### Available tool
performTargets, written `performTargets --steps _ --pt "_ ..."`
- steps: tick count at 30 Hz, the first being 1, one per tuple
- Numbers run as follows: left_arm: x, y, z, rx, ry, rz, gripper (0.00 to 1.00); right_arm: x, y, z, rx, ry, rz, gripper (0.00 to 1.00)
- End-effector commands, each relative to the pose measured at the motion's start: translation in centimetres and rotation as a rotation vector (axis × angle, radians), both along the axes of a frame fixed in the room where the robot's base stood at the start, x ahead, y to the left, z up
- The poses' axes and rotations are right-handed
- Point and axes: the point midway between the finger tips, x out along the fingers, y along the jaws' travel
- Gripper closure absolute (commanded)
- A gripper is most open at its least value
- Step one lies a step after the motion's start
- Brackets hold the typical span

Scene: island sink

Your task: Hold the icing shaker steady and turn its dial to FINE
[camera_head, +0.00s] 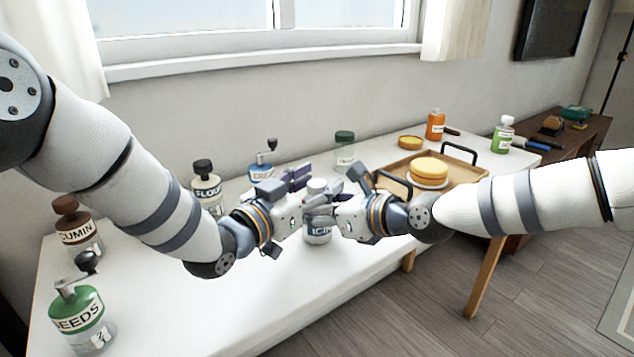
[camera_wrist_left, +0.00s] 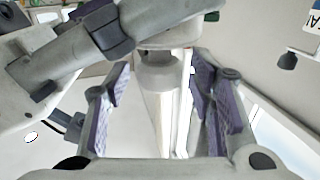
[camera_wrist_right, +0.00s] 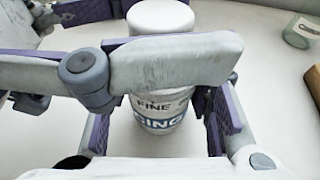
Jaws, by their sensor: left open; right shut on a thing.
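The icing shaker (camera_head: 318,236) stands upright on the white table between my grippers, with a white top and a blue label band. It also shows in the right wrist view (camera_wrist_right: 163,127), with the word FINE above the ICING label; other dial marks are hidden. My right gripper (camera_head: 330,206) is shut around the shaker's body, one finger on each side. My left gripper (camera_head: 306,190) is open at the height of the shaker's top. One of its fingers crosses in front of the shaker in the right wrist view. Whether it touches the top, I cannot tell.
A flour jar (camera_head: 207,188), a blue-topped grinder (camera_head: 262,165) and a green-lidded jar (camera_head: 344,150) stand behind. Cumin (camera_head: 75,228) and seeds (camera_head: 82,318) containers stand at left. A tray (camera_head: 463,172) with a cake (camera_head: 429,170) is at right. The front table is clear.

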Motion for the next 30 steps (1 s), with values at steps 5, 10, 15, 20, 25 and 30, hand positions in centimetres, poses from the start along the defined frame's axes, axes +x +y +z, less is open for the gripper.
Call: performTargets --steps 5,10,15,20,25,30 --pt "0.24 -0.20 0.02 0.000 0.000 0.000 0.50 -0.01 -0.01 -0.05 -0.001 0.001 0.000 0.85" --pt "0.22 -0.17 0.02 -0.001 -0.001 0.000 0.66 -0.01 -0.01 -0.06 -0.001 0.001 0.000 0.85" --pt "0.21 -0.15 0.03 -0.001 -0.001 0.000 1.00 -0.02 0.00 -0.06 -0.001 0.001 0.000 0.85" --pt "0.20 -0.24 0.06 -0.004 0.000 0.020 1.00 -0.02 0.00 -0.06 -0.001 0.001 0.000 0.85" --pt "0.16 -0.39 0.10 -0.004 -0.001 0.168 1.00 -0.04 0.02 -0.06 0.000 0.002 0.001 0.85" --pt "0.21 -0.37 0.14 -0.002 -0.004 0.319 1.00 -0.05 0.04 -0.06 0.000 0.002 0.001 0.85"
